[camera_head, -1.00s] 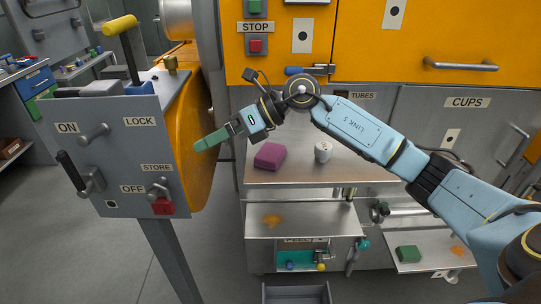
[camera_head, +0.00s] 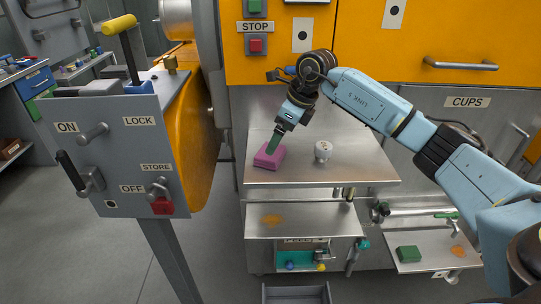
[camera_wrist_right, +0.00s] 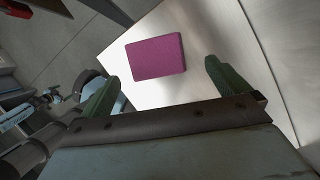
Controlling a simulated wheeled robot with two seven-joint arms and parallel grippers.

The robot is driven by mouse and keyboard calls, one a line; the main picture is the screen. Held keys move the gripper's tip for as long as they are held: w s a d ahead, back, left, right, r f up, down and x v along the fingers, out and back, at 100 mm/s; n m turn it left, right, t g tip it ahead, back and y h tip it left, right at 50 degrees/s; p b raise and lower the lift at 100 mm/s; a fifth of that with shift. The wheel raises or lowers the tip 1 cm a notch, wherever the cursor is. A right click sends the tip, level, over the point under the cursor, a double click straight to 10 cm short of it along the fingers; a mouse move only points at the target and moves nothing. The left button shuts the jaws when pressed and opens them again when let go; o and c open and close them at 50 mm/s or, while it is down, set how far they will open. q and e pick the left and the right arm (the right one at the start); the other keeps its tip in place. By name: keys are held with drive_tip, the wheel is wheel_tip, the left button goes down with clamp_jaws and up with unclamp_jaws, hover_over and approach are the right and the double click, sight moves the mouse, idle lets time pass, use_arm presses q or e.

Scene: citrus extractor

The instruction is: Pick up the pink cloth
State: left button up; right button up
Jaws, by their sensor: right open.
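The pink cloth (camera_head: 276,158), a folded magenta block, lies flat on the left part of the grey metal counter (camera_head: 345,173). In the right wrist view the cloth (camera_wrist_right: 156,57) lies just beyond the fingertips, between the lines of the two fingers. My right gripper (camera_head: 270,149) points down at the cloth from above, its green fingers overlapping it in the head view. In the wrist view my right gripper (camera_wrist_right: 162,75) is open, with nothing between its fingers. Whether the fingers touch the cloth cannot be told. My left gripper is not in view.
A small white cup (camera_head: 322,150) stands on the counter to the right of the cloth. A grey control panel (camera_head: 118,150) with levers and a yellow drum (camera_head: 192,130) stand to the left. A lower shelf (camera_head: 310,222) and a green block (camera_head: 408,253) are below.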

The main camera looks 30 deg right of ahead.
sight(262, 160)
drive_tip(key=shift+a+x, duration=0.1)
drive_tip(key=shift+x, duration=1.25)
drive_tip(key=shift+a+x, duration=0.15)
drive_tip(key=shift+x, duration=1.2)
drive_tip(key=shift+s+r, duration=0.1)
drive_tip(key=shift+s, duration=0.05)
drive_tip(key=c, duration=0.9)
